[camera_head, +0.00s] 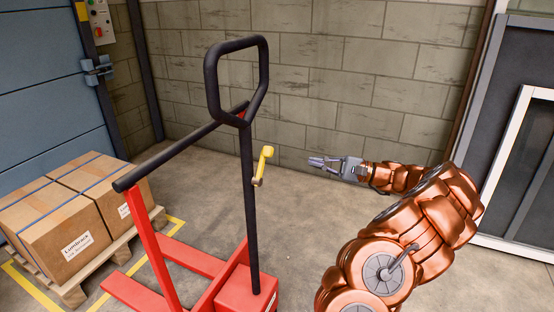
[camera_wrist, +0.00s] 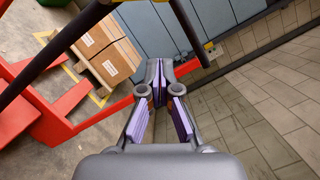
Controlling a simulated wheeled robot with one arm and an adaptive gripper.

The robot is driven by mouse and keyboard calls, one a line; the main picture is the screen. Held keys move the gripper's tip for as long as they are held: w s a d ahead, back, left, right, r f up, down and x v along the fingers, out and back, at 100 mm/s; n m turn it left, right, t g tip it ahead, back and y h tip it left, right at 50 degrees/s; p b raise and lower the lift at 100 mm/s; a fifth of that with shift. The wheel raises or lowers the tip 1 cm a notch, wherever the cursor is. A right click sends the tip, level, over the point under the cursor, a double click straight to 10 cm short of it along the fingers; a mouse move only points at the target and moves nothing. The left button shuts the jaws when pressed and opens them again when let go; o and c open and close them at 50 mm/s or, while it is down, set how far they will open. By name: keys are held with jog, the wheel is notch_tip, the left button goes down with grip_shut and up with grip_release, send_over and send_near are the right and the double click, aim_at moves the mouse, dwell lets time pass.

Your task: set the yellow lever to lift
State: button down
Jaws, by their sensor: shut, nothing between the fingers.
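The yellow lever (camera_head: 265,155) sits on the right side of the black handle shaft (camera_head: 248,190) of a red pallet truck (camera_head: 188,256), below the looped grip (camera_head: 209,80). Its yellow end points up and its brown base meets the shaft. My gripper (camera_head: 312,161) is shut and empty. In the head view it is to the right of the lever, at about its height, with a clear gap between them. In the wrist view the closed fingers (camera_wrist: 158,72) show in the middle, and I cannot make out the lever there.
A pallet with cardboard boxes (camera_head: 55,232) stands at the left, by a blue door (camera_head: 45,95). The truck's black crossbar (camera_head: 165,162) slants across on the left. A block wall (camera_head: 330,60) is behind. The floor right of the shaft is clear.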

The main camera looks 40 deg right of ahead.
aim_at(263, 165)
jog(key=shift+s+d+f, duration=0.1)
jog(key=shift+d+f, duration=0.1)
jog(key=shift+d, duration=0.2)
jog(key=w+a+r, duration=0.3)
jog(key=w+a, duration=0.2)
jog(key=a, duration=0.5)
jog(key=shift+w+r+b, duration=0.15)
jog(key=shift+w+b, duration=0.05)
jog(key=shift+b, duration=0.2)
dwell(0.4)
